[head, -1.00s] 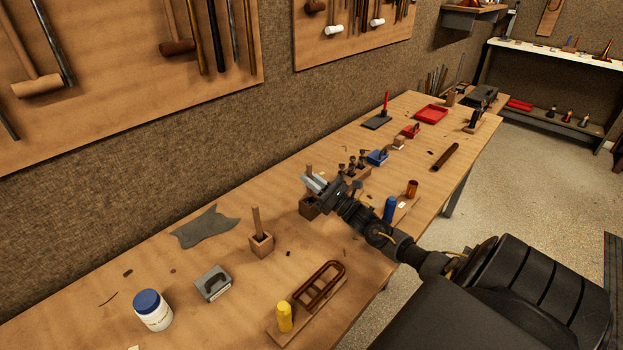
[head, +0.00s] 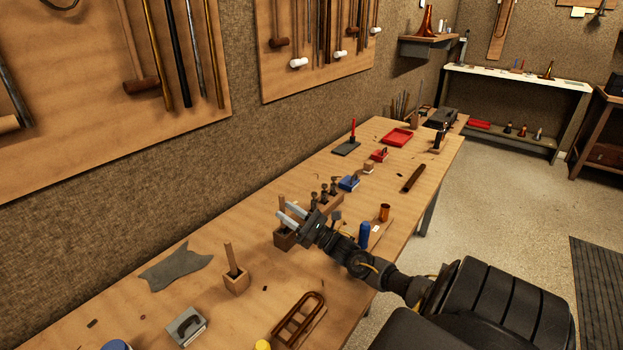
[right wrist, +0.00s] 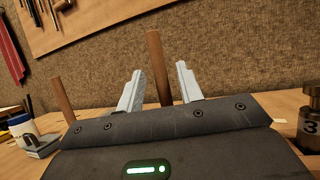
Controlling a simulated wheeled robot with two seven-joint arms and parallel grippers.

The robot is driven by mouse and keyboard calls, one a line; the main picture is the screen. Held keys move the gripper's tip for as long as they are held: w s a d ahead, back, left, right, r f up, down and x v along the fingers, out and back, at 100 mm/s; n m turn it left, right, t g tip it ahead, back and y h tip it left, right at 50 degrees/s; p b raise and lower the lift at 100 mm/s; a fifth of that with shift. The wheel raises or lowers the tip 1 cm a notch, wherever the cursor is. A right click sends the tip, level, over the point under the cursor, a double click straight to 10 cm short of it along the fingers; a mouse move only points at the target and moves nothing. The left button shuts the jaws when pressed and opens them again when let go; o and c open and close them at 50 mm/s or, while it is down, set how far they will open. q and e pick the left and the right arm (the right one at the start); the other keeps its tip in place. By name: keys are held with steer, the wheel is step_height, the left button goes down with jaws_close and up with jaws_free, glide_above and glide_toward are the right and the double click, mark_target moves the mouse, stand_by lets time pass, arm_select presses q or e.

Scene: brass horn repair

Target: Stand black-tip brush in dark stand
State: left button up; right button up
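The dark stand (head: 284,241) is a dark brown block on the bench. A wooden brush handle (head: 282,201) rises upright from it. The same handle (right wrist: 158,65) stands between the fingers in the right wrist view, with gaps visible on both sides. My right gripper (head: 289,213) is open around it, just above the dark stand. This brush's tip is hidden. A light wooden stand (head: 237,284) to the left holds another upright brush (head: 230,256), dark at its lower end. Its handle seems to show at the left in the right wrist view (right wrist: 63,101). My left gripper is not in view.
Small metal tools in a wooden rack (head: 328,200) stand just beyond my right gripper. A blue bottle (head: 364,235) and a copper cup (head: 384,213) are near my right arm. A grey cloth-like sheet (head: 174,267) lies left. The wall panel is behind.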

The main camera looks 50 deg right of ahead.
steer(key=s+d+p, duration=0.2)
steer(key=s+d, duration=0.1)
steer(key=s, duration=0.8)
steer(key=shift+r+p, duration=0.15)
steer(key=shift+p, duration=0.25)
steer(key=shift+d+r, duration=0.1)
